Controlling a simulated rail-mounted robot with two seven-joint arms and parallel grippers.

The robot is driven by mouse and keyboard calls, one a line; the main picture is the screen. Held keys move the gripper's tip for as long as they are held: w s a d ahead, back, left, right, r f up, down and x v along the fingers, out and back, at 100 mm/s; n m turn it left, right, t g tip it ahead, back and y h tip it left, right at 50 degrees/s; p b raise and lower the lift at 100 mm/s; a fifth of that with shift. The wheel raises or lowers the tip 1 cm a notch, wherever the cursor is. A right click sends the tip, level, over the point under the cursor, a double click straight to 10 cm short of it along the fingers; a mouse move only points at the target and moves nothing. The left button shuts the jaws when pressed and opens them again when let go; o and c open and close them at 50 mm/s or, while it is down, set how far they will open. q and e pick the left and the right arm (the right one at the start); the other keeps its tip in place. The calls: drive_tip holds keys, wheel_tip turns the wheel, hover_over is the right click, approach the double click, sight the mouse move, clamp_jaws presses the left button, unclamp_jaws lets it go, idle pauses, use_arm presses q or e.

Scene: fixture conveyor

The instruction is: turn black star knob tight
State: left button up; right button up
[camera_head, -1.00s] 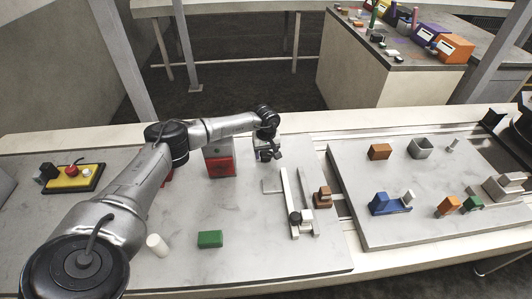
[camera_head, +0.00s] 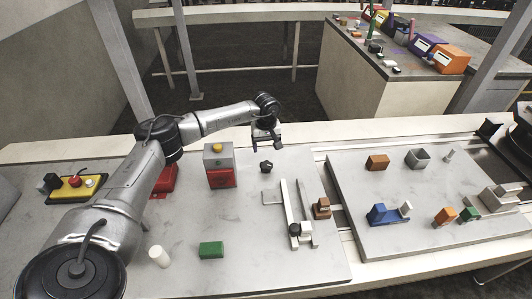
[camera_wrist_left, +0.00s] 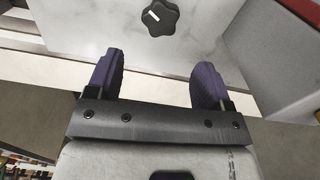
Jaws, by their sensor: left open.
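The black star knob (camera_head: 266,167) sits on the grey marbled plate in the head view, to the right of a red-and-grey box. In the left wrist view the knob (camera_wrist_left: 160,17) shows at the top, with rounded lobes and a white mark on its face. My left gripper (camera_head: 267,143) is behind the knob in the head view, apart from it. In the left wrist view its two purple fingers (camera_wrist_left: 157,80) stand wide apart with nothing between them. My right gripper is not seen.
The red-and-grey box (camera_head: 221,170) with a yellow button stands close left of the knob. A metal rail fixture (camera_head: 290,205), a brown block (camera_head: 321,208) and a green block (camera_head: 211,249) are nearer the front. The plate around the knob is mostly clear.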

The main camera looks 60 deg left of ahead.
use_arm(q)
wheel_tip(320, 180, up, 4)
drive_tip(key=shift+f+p, duration=0.1)
drive_tip(key=shift+p, duration=0.2)
idle(0.7)
